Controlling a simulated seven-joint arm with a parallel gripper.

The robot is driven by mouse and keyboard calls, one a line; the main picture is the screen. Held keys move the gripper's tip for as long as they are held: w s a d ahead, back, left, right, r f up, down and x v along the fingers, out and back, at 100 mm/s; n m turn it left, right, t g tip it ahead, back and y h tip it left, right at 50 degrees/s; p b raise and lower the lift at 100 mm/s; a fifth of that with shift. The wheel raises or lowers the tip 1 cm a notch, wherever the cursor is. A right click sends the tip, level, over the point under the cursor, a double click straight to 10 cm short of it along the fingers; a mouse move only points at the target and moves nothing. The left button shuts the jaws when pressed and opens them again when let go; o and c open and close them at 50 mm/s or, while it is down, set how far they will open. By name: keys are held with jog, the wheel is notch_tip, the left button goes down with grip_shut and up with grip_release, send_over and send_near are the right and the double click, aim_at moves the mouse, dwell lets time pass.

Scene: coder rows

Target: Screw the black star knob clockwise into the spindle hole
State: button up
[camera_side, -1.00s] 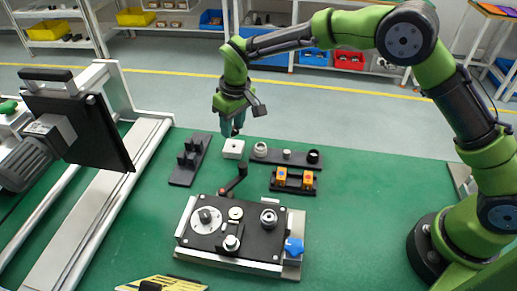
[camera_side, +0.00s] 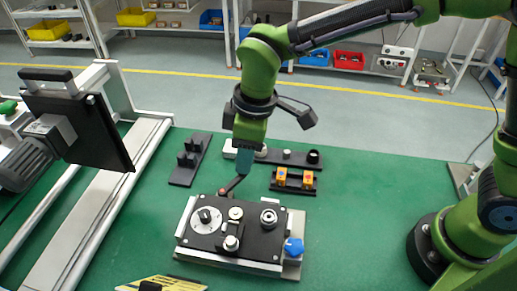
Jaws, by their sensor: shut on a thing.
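My gripper (camera_side: 243,170) points down just behind the fixture, close to the upper end of a black crank lever with a reddish joint. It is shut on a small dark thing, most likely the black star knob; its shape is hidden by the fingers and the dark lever. The fixture's black plate (camera_side: 263,237) lies on the green table and carries a pale dial (camera_side: 206,219) with a black knob, a small cream disc (camera_side: 236,213), and two silver round parts. I cannot tell which of these has the spindle hole.
A blue star knob (camera_side: 293,246) sits at the fixture's right corner. A black rack (camera_side: 189,160) stands behind left. A black tray with orange blocks (camera_side: 282,178) and a strip with round parts (camera_side: 287,155) lie behind right. The table right of the fixture is clear.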

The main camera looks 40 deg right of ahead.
jog(key=shift+s+d+f+n+g, duration=0.1)
jog(key=shift+s+f+n+g, duration=0.05)
jog(key=shift+s+f+n, duration=0.95)
jog(key=shift+s+d+f+n+g, duration=0.1)
jog(key=shift+s+f+n, duration=0.45)
jog(key=shift+s+f, duration=0.65)
jog(key=shift+s+d+f+n+g, duration=0.15)
jog(key=shift+s+f+n, duration=0.65)
jog(key=shift+s, duration=0.65)
jog(key=shift+f, duration=0.25)
jog(key=shift+f, duration=0.25)
jog(key=shift+f, duration=0.15)
jog(key=shift+f, duration=0.2)
jog(key=shift+f, duration=0.15)
